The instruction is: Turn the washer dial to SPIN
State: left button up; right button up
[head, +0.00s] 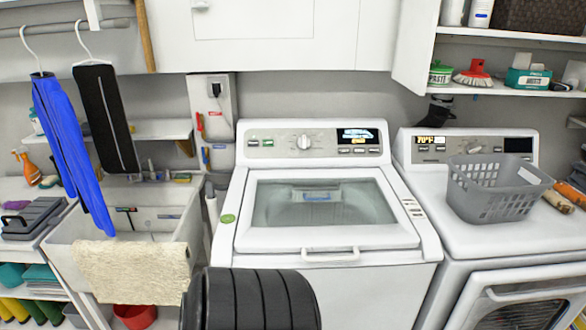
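The white top-loading washer (330,256) stands in the middle of the head view with its glass lid closed. Its control panel (275,151) runs along the back. The round, light-coloured washer dial (304,142) sits near the middle of that panel, left of a lit display (358,136) and a row of small buttons. The dial's pointer and the lettering around it are too small to read. Neither of my grippers shows in the view, and nothing touches the dial.
A second white machine (424,180) stands to the right with a grey basket (490,187) on top. A sink (160,219) with a hanging beige towel (133,268) is to the left. White cabinets (255,35) hang above the washer. The lid top is clear.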

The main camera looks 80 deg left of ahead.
aim_at(303, 142)
jog(key=k+j+u, duration=0.25)
jog(key=j, duration=0.15)
jog(key=k+j+u, duration=0.1)
jog(key=j+u, duration=0.15)
jog(key=j, duration=0.15)
jog(key=k+j+u, duration=0.1)
jog(key=j+u, duration=0.2)
jog(key=j, duration=0.15)
jog(key=j+u, duration=0.25)
jog(key=j, duration=0.2)
jog(key=k+j, duration=0.1)
jog(key=j, duration=0.95)
jog(key=i+l, duration=0.1)
jog(key=l, duration=0.3)
jog(key=i+l+u, duration=0.15)
jog(key=l, duration=0.6)
jog(key=i+l+u, duration=0.15)
jog(key=l, duration=0.25)
